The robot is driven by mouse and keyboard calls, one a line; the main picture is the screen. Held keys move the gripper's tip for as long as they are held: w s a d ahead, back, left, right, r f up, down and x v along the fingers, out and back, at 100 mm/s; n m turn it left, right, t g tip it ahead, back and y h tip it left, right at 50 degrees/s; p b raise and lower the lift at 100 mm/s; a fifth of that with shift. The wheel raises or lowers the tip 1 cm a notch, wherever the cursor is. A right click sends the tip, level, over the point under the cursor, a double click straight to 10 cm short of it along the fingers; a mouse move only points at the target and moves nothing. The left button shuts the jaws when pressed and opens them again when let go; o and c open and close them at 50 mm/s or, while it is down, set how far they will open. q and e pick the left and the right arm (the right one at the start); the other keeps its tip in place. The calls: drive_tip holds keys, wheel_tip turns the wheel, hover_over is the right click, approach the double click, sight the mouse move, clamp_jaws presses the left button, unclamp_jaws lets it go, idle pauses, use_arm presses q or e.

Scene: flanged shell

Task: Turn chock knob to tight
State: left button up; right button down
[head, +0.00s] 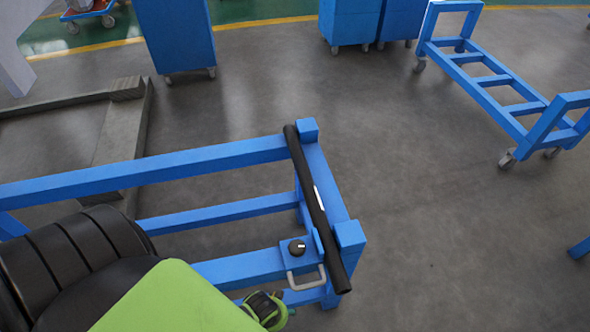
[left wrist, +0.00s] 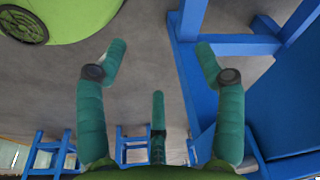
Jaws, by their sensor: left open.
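The chock knob (head: 297,246) is a small round black knob with a white mark on top. It sits on a blue plate at the near end of the blue cart frame (head: 215,156) in the head view. I cannot read any label by it. My left gripper (left wrist: 160,58) is open and empty in the left wrist view, its teal fingers apart, with blue frame beams to its right. I cannot make out the knob in that view. In the head view a small green and black part of mine is at the bottom edge, below and left of the knob. My right gripper is not in view.
A black push bar (head: 318,205) runs along the cart's end, just right of the knob. A grey metal loop handle (head: 306,279) is just below the knob. Another blue cart (head: 492,80) and blue cabinets (head: 175,35) stand farther off.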

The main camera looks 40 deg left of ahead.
use_arm(q)
drive_tip(key=w+d+r+n+h+p, duration=0.1)
drive_tip(key=w+d+r+p, duration=0.2)
drive_tip(key=r, duration=1)
drive_tip(key=w+d+r+h+p, duration=0.1)
drive_tip(key=w+d+r, duration=0.3)
drive_tip(key=r, duration=0.8)
drive_tip(key=n+g+y+p, duration=0.1)
drive_tip(key=n+g+y, duration=0.1)
drive_tip(key=n, duration=0.5)
hover_over(297, 246)
wheel_tip(297, 246, down, 3)
drive_tip(key=shift+d+f, duration=0.1)
drive_tip(key=shift+a+f, duration=0.2)
drive_tip(key=shift+f, duration=0.1)
drive_tip(key=shift+d+f, duration=0.1)
drive_tip(key=shift+f, duration=3.05)
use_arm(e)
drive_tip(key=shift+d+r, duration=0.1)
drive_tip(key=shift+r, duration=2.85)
use_arm(q)
drive_tip(key=c, duration=1.1)
